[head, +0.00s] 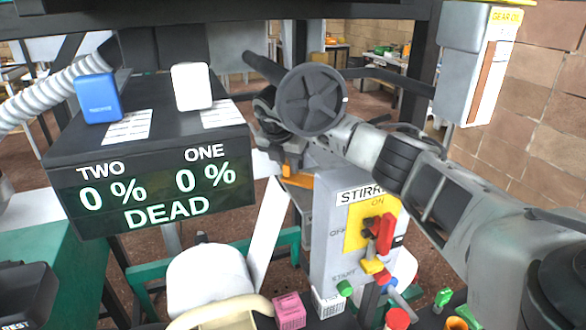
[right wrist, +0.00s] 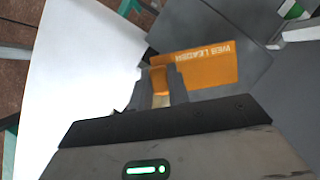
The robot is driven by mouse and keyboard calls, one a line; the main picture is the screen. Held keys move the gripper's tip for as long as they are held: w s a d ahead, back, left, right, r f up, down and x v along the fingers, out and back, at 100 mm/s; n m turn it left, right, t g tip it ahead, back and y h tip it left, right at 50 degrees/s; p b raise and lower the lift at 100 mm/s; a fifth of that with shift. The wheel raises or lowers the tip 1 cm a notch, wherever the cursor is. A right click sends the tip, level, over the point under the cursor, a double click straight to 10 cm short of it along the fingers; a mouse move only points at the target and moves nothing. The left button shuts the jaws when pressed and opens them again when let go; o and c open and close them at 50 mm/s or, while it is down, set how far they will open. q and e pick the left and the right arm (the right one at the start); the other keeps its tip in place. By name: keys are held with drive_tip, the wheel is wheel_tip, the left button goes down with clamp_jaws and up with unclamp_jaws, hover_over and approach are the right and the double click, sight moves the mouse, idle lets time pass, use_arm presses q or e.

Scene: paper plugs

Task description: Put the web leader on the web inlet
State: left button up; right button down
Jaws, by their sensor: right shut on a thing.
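My right gripper (head: 290,165) is in the middle of the head view, just left of the grey control box. In the right wrist view its fingers (right wrist: 160,82) are shut on an orange piece, the web leader (right wrist: 160,76). A flat orange panel (right wrist: 210,66) lettered "WEB LEADER" lies just beyond the fingertips; I cannot tell if it is joined to the held piece. A bit of orange (head: 290,179) shows under the gripper in the head view. I cannot make out the web inlet. My left gripper is out of view.
A white sheet (right wrist: 80,60) hangs left of the fingers. The control box (head: 320,230) with a red switch stands close at right. A black display box (head: 150,190) reading "DEAD" is at left, with a blue (head: 98,98) and a white block (head: 191,87) on top.

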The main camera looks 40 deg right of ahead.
drive_tip(key=shift+s+d+f+b, duration=0.3)
drive_tip(key=shift+d+f+b, duration=0.35)
drive_tip(key=shift+f, duration=0.15)
drive_tip(key=shift+r, duration=0.1)
drive_tip(key=c, duration=1.3)
unclamp_jaws()
drive_tip(key=shift+c, duration=0.2)
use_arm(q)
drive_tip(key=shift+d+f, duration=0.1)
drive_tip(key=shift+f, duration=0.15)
